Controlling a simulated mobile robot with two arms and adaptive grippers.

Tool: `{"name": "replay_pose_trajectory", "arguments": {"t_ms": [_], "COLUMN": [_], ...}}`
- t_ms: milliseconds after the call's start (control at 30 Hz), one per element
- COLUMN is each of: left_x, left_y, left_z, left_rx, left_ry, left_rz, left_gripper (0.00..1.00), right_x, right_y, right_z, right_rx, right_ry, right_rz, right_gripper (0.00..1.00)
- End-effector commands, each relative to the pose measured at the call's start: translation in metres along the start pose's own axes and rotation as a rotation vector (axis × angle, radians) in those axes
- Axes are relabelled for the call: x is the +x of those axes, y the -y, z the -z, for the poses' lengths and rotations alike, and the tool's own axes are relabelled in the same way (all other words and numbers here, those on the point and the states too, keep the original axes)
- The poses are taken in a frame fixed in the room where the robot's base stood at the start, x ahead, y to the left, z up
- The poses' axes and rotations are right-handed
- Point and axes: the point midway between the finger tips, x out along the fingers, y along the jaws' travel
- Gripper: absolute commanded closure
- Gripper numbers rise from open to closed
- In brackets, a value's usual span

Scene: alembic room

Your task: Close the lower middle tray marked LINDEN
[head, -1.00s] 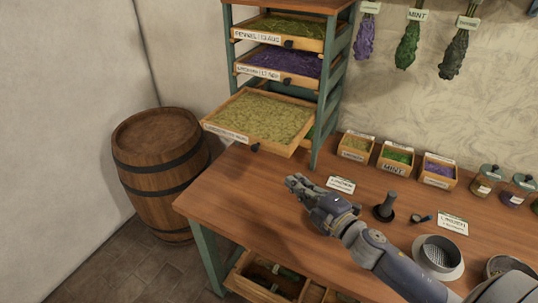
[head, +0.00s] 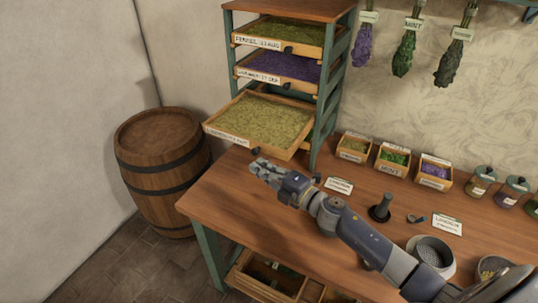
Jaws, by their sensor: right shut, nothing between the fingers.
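The LINDEN tray (head: 258,121), a wooden tray of yellow-green dried herb, sticks out toward me from the rack (head: 330,95), below two other trays. Its front label is too small to read for certain. A dark knob (head: 255,150) is on its front edge. My right gripper (head: 256,167) is shut and empty, just below and in front of that knob, above the table. I cannot tell whether it touches the tray. My left gripper is not in view.
The upper trays (head: 290,32) and (head: 280,67) sit in the rack above. A barrel (head: 160,145) stands left of the table (head: 225,205).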

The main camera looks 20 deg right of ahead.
Motion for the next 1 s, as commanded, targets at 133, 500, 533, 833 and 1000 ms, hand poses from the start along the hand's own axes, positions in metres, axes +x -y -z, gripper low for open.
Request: {"name": "replay_pose_trajectory", "arguments": {"t_ms": [133,500,533,833,1000], "left_x": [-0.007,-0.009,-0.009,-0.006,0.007], "left_y": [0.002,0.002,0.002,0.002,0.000], "left_z": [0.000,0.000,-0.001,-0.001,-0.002], "left_rx": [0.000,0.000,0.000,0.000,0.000], "left_ry": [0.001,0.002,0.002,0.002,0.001], "left_rz": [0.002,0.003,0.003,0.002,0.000], "left_gripper": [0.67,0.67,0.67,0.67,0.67], "right_x": [0.004,0.007,0.007,0.008,0.013], "right_y": [-0.001,0.001,0.001,0.001,0.004], "right_z": [-0.024,-0.039,-0.039,-0.043,-0.066], "right_rx": [0.000,0.000,0.000,-0.001,-0.004], "right_ry": [0.004,0.002,0.002,0.003,0.005], "right_rz": [0.001,0.000,0.000,0.000,-0.001], "right_gripper": [1.00,1.00,1.00,1.00,1.00]}}
